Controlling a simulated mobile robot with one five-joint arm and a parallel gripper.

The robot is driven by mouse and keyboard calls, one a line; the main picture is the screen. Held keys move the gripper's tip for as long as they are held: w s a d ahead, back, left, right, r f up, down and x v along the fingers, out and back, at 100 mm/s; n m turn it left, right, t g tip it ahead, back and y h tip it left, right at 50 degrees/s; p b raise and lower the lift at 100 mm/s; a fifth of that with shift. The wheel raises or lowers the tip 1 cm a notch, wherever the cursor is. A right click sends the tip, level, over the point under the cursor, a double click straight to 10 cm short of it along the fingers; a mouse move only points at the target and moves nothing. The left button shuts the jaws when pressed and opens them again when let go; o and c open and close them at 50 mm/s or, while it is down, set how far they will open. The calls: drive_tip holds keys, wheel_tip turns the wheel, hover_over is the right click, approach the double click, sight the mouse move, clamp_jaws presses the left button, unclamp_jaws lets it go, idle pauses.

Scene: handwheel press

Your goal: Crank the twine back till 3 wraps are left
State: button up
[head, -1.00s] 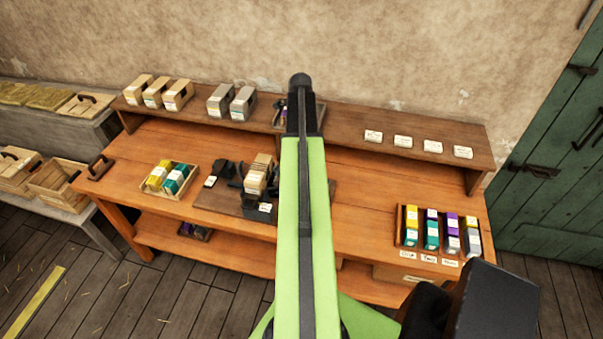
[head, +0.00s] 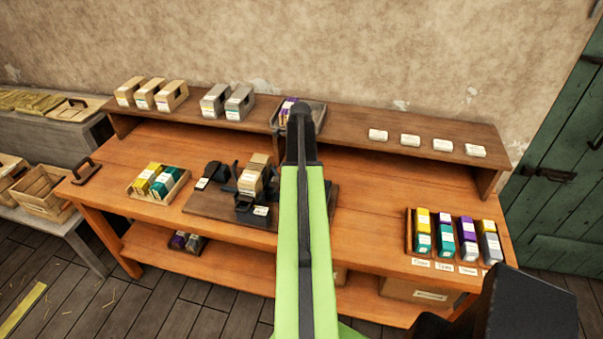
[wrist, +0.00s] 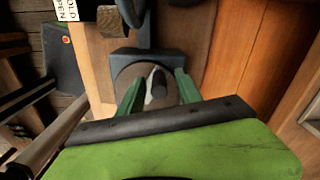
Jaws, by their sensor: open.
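My gripper (wrist: 158,80) shows in the wrist view with two green fingers apart and nothing seen held between them. A round grey-brown disc (wrist: 127,76) with a dark knob (wrist: 159,82) appears between and beyond the fingers; I cannot tell whether they touch it. A dark block sits behind the disc. In the head view my green arm stands in front of the bench and the gripper itself cannot be made out. I cannot make out any twine or wraps in either view.
The wooden bench (head: 370,235) carries dark fixtures (head: 217,172) on a board, a crate of yellow and teal packets (head: 160,183), and a tray of coloured packets (head: 455,237) at right. Boxes (head: 215,100) and cards (head: 410,140) sit on its shelf. A green door (head: 560,160) is at right.

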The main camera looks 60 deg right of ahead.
clamp_jaws()
drive_tip(key=shift+w+d, duration=0.1)
drive_tip(key=shift+d, duration=0.2)
drive_tip(key=shift+a, duration=0.35)
drive_tip(key=shift+a+n, duration=0.2)
drive_tip(key=shift+n, duration=0.3)
idle(0.5)
drive_tip(key=shift+a+n, duration=0.55)
drive_tip(key=shift+n, duration=0.75)
drive_tip(key=shift+s+a+n, duration=0.1)
drive_tip(key=shift+a+n, duration=0.1)
drive_tip(key=shift+n, duration=0.4)
drive_tip(key=shift+s+a+n, duration=0.1)
drive_tip(key=shift+a+n, duration=0.05)
drive_tip(key=shift+n, duration=0.45)
